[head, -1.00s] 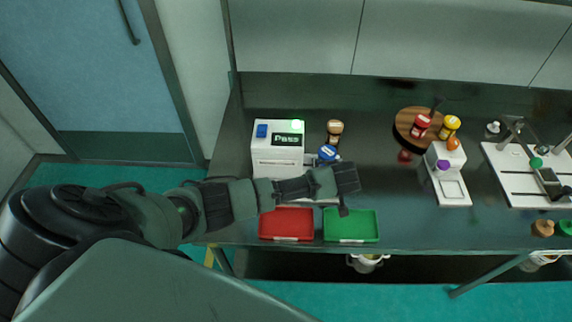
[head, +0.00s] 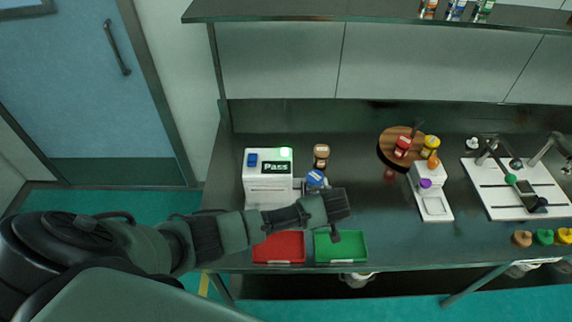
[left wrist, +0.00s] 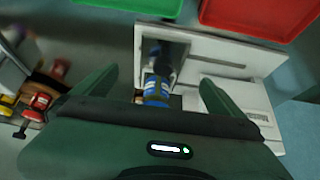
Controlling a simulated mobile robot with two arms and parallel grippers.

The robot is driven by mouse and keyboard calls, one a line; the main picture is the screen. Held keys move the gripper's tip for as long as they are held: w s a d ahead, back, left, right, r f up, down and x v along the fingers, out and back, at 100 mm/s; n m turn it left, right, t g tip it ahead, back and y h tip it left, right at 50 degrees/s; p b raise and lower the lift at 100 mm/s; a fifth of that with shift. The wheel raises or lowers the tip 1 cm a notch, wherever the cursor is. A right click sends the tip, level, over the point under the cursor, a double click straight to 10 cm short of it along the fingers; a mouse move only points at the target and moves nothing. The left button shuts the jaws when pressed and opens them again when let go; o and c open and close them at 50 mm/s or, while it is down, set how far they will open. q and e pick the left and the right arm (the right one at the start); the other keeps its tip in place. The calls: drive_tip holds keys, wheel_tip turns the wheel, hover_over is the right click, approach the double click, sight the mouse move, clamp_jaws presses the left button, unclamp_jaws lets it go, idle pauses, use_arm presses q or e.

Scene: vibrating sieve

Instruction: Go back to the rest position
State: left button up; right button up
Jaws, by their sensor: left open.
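My left gripper (head: 336,207) reaches in from the left over the front of the dark bench, just above the green tray. It is open. In the left wrist view its two fingers (left wrist: 155,90) are spread, with nothing held between them. A blue-capped bottle (head: 316,180) stands beyond the gripper, beside the white machine (head: 268,183) whose display reads "Pass". In the left wrist view the bottle (left wrist: 156,88) shows between the fingers but apart from them, at the machine's opening. My right gripper is not in view.
A red tray (head: 280,248) and a green tray (head: 341,248) lie at the bench's front edge. A brown-capped bottle (head: 321,155) stands behind. A round wooden stand (head: 391,150) with bottles, a small white device (head: 435,203) and a white board (head: 480,190) occupy the right.

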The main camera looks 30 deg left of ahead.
use_arm(q)
drive_tip(key=s+d+m+g+h, duration=0.1)
drive_tip(key=s+d+m+h, duration=0.15)
drive_tip(key=s, duration=0.45)
drive_tip(key=s+d+m+h, duration=0.1)
drive_tip(key=s+d, duration=0.3)
drive_tip(key=s, duration=0.2)
drive_tip(key=s+a+r+m, duration=0.2)
drive_tip(key=s+a+r, duration=0.25)
drive_tip(key=s, duration=0.35)
drive_tip(key=s+a+r+m, duration=0.3)
drive_tip(key=s+r, duration=0.3)
drive_tip(key=s, duration=0.3)
wheel_tip(320, 180, down, 34)
drive_tip(key=s+g+b, duration=0.2)
drive_tip(key=b, duration=0.5)
drive_tip(key=s+a+f+b, duration=0.1)
drive_tip(key=s+f+b, duration=0.1)
drive_tip(key=s+f, duration=0.6)
drive_tip(key=s+a+f+g+b, duration=0.1)
drive_tip(key=s+a+f+b, duration=0.1)
drive_tip(key=s+f, duration=0.6)
wheel_tip(320, 180, down, 5)
drive_tip(key=shift+s+f+b, duration=0.1)
drive_tip(key=shift+s+b, duration=0.3)
drive_tip(key=shift+b, duration=0.45)
